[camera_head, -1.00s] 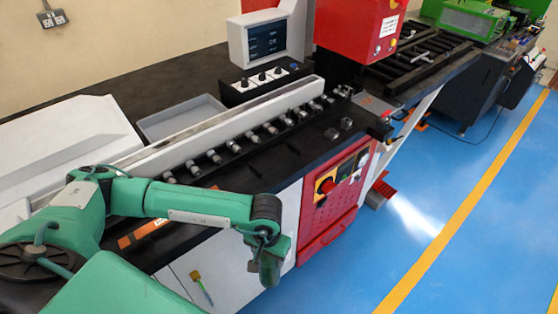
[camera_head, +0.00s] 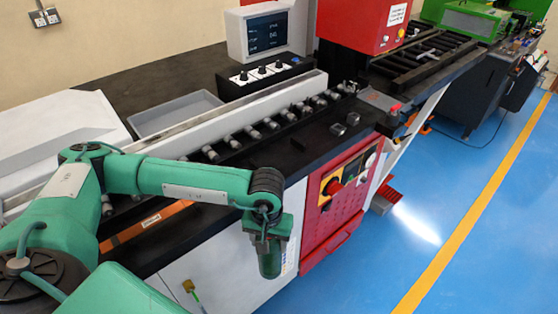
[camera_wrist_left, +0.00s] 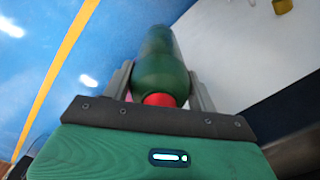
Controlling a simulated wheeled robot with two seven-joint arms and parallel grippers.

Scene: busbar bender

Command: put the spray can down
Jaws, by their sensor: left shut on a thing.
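The spray can (camera_wrist_left: 162,72) is dark green with a red band at its near end. In the left wrist view it lies between the two grey fingers of my left gripper (camera_wrist_left: 160,88), which is shut on it. In the head view my left gripper (camera_head: 268,245) hangs down in front of the bench's white front panel, with the green can (camera_head: 270,262) below the wrist. The fingers partly cover the can there. The can is clear of the bench top. My right gripper is in neither view.
The black bench top (camera_head: 290,150) carries a row of metal rollers (camera_head: 250,132) and a long white rail (camera_head: 235,108). A grey tray (camera_head: 175,115) lies behind. A red control panel (camera_head: 345,190) is right of my gripper. Blue floor (camera_head: 400,250) lies open at the right.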

